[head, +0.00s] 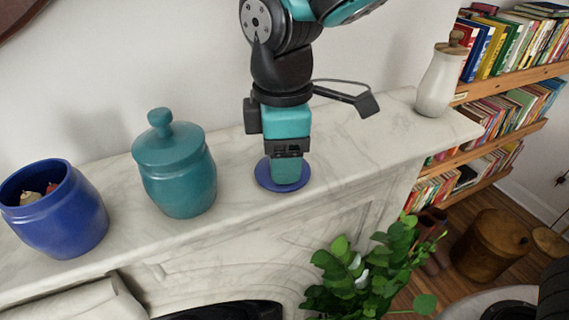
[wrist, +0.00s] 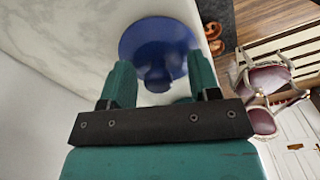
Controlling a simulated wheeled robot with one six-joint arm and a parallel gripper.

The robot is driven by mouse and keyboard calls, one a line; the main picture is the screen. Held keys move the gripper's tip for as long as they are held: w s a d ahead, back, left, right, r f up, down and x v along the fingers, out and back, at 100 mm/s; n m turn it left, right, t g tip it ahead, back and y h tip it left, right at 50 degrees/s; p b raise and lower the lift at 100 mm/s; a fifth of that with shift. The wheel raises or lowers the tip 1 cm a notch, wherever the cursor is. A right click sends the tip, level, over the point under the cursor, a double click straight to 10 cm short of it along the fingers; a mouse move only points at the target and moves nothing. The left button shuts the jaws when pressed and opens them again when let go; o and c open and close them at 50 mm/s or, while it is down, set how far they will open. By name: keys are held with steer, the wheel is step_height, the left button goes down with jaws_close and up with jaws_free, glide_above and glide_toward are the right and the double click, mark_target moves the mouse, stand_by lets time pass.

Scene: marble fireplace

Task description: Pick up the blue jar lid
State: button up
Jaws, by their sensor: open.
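The blue jar lid (head: 263,174) lies on the marble mantel, mostly hidden under my gripper in the head view. In the wrist view the blue lid (wrist: 158,36) shows as a round disc with a knob, just beyond and between my fingers. My gripper (head: 286,180) points down over the lid. In the wrist view my gripper (wrist: 160,88) is open, with one finger on each side of the knob's lower part. I cannot tell whether the fingers touch the lid.
An open blue jar (head: 62,225) with things inside stands at the left of the mantel. A lidded teal jar (head: 178,180) stands between it and my gripper. A white jar (head: 438,82) stands at the right end. The mantel's front edge is close, with a plant (head: 365,275) below.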

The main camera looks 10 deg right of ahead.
steer(key=c, duration=1)
